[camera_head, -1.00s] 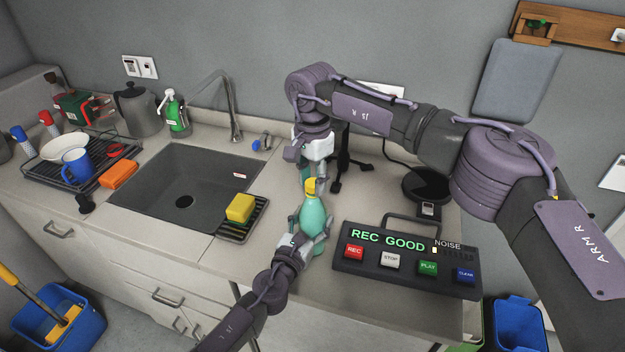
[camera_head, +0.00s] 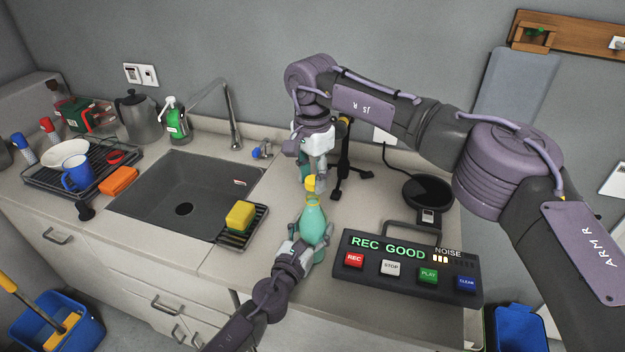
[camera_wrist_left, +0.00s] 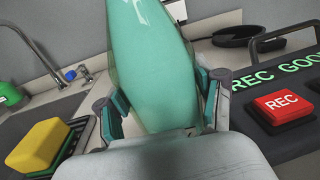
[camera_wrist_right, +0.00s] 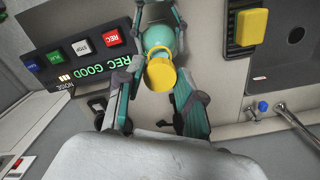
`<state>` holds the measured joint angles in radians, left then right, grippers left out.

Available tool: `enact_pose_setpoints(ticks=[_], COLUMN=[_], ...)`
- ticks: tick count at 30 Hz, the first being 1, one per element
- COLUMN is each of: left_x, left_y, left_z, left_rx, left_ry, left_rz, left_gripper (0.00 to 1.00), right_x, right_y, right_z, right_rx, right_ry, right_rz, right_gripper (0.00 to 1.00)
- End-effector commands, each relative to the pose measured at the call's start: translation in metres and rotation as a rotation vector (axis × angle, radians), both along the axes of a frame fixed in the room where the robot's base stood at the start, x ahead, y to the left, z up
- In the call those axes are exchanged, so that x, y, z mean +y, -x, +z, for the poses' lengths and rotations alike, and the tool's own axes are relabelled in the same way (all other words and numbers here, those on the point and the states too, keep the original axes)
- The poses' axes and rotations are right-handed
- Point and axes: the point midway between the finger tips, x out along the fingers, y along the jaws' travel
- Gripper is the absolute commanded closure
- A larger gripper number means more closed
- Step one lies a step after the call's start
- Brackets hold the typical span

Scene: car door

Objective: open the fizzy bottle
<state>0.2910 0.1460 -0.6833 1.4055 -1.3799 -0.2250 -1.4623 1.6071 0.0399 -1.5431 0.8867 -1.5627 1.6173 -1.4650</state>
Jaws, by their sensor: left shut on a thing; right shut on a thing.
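The fizzy bottle (camera_head: 313,222) is teal with a yellow cap (camera_head: 313,184) and stands upright at the front of the counter. My left gripper (camera_head: 302,248) is shut around the bottle's body; in the left wrist view its fingers lie on both sides of the bottle (camera_wrist_left: 152,60). My right gripper (camera_head: 314,172) reaches down from above and is shut on the cap. In the right wrist view the yellow cap (camera_wrist_right: 161,74) is between its fingers, with the bottle below. Whether the cap has turned cannot be told.
A recorder box (camera_head: 408,262) reading "REC GOOD" stands close right of the bottle. A black tripod stand (camera_head: 349,172) and a round black device (camera_head: 428,192) are behind. The sink (camera_head: 190,195) and a yellow sponge (camera_head: 240,215) on a rack are left.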

Motion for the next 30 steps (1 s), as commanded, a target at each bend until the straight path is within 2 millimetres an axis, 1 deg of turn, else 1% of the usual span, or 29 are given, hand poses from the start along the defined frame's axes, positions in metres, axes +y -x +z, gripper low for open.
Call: enact_pose_setpoints(ticks=[1,3,6,12,13,15,18,27,30], left_x=[0.0,0.0,0.0,0.0,0.0,0.0,0.0,0.0,0.002], left_y=[0.0,0.0,0.0,0.0,0.0,0.0,0.0,0.0,0.004], left_z=[-0.001,-0.001,-0.001,-0.001,-0.001,-0.001,0.0,0.0,-0.001], left_rx=[0.001,0.001,0.001,0.001,0.001,0.001,0.001,0.0,0.001], left_ry=[0.001,0.001,0.001,0.001,0.001,0.001,0.001,0.0,0.0], left_rz=[0.0,0.0,0.0,0.0,0.0,0.0,0.0,0.0,0.0], left_gripper=[1.0,1.0,1.0,1.0,0.31,0.19,0.03,0.03,0.03], right_x=[0.0,0.0,0.0,0.0,0.0,0.0,0.0,0.0,0.0], right_y=[0.0,-0.001,0.0,0.0,0.0,0.0,0.0,0.0,0.0], right_z=[0.008,0.017,0.027,0.028,0.028,0.028,0.028,0.028,0.028], right_rx=[-0.003,-0.003,-0.002,0.0,-0.001,-0.001,-0.001,-0.001,-0.001], right_ry=[-0.001,-0.001,-0.001,0.0,-0.001,-0.001,-0.001,-0.001,-0.001], right_rz=[0.0,0.0,0.0,0.001,0.001,0.001,0.001,0.001,0.001], right_gripper=[1.0,1.0,1.0,1.0,1.0,1.0,1.0,1.0,1.0])
